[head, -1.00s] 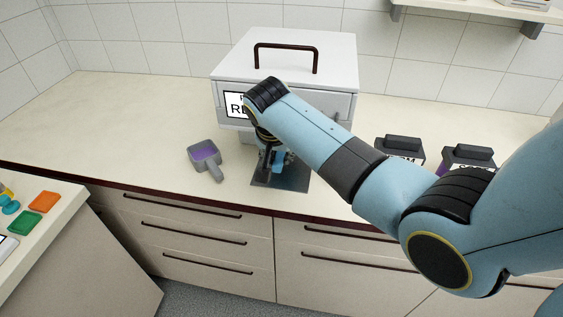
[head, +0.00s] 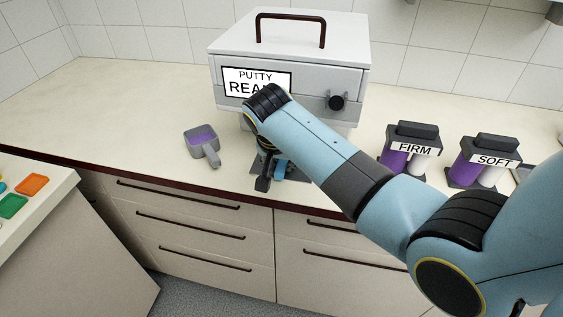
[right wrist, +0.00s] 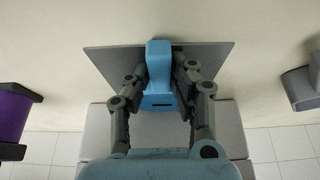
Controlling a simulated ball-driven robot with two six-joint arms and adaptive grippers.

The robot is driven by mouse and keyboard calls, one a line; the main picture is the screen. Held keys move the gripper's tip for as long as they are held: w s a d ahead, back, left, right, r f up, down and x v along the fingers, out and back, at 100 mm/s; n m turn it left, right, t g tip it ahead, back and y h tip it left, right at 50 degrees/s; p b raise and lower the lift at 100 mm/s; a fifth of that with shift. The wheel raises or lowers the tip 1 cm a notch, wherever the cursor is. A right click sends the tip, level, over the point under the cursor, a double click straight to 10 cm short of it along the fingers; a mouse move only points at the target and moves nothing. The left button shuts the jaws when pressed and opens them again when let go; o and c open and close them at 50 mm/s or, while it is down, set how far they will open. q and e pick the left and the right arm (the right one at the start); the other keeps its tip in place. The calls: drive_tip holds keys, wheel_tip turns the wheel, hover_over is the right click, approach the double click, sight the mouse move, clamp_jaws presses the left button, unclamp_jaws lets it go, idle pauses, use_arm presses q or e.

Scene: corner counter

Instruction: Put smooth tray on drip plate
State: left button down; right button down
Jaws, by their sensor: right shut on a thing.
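My right gripper (head: 270,172) points down in front of the white machine, over the dark grey plate (head: 293,181), which I take for the drip plate. It is shut on a blue piece (head: 281,170), perhaps the smooth tray. In the right wrist view the blue piece (right wrist: 158,72) sits between the fingers of the gripper (right wrist: 158,85), a dark slot in its near face. The plate (right wrist: 215,58) shows behind it there. I cannot tell whether the piece touches the plate. My left gripper is not in view.
The white machine (head: 235,66) labelled "PUTTY" stands behind the plate. A grey scoop (head: 211,154) with purple contents lies to its left. FIRM (head: 415,148) and SOFT (head: 493,159) holders stand right, close to my arm. The counter (head: 110,110) is clear on the left.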

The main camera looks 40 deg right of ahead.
drive_tip(key=shift+f, duration=0.2)
drive_tip(key=c, duration=1.3)
unclamp_jaws()
drive_tip(key=shift+s+d, duration=0.1)
drive_tip(key=shift+o, duration=0.8)
drive_tip(key=shift+f, duration=0.15)
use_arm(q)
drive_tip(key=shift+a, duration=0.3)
use_arm(e)
drive_tip(key=shift+r, duration=0.25)
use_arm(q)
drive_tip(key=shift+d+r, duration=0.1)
use_arm(e)
drive_tip(key=v, duration=1.2)
drive_tip(key=shift+r, duration=0.2)
